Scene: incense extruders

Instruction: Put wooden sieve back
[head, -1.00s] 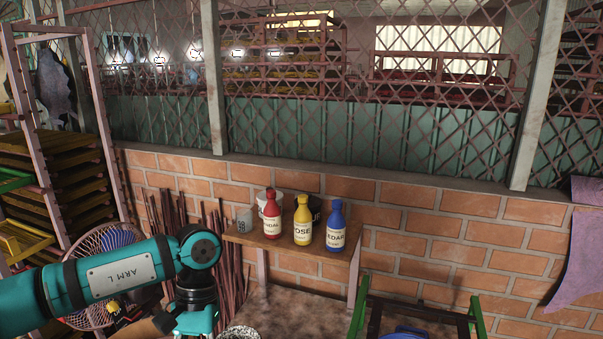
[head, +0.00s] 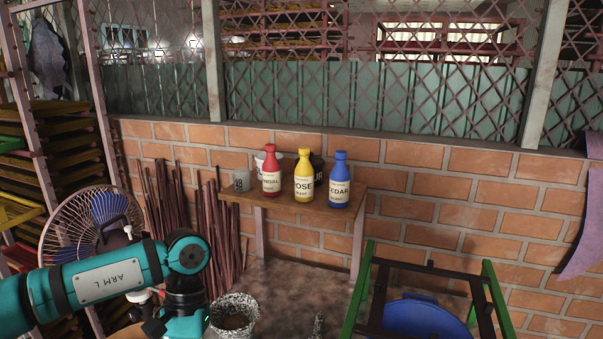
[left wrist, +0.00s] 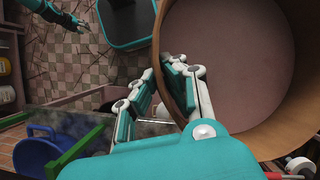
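The wooden sieve (left wrist: 255,70) is large in the left wrist view, a round brown rim around a dull flat mesh. My left gripper (left wrist: 163,82) is shut on its rim, one finger inside and one outside. In the head view my left gripper is at the bottom edge, mostly cut off; a small tan edge there (head: 152,328) looks like the sieve. What looks like my right gripper (left wrist: 80,24) is small and far at the top left of the left wrist view; its opening is unclear. The sieve's place is not identifiable.
A small wooden shelf (head: 240,199) at the brick wall holds red (head: 271,172), yellow (head: 304,178) and blue (head: 339,182) bottles and cups. A speckled bucket (head: 233,315), a fan (head: 92,225), thin sticks (head: 170,200) and a green-legged frame (head: 362,300) with a blue basin (head: 418,318) stand around.

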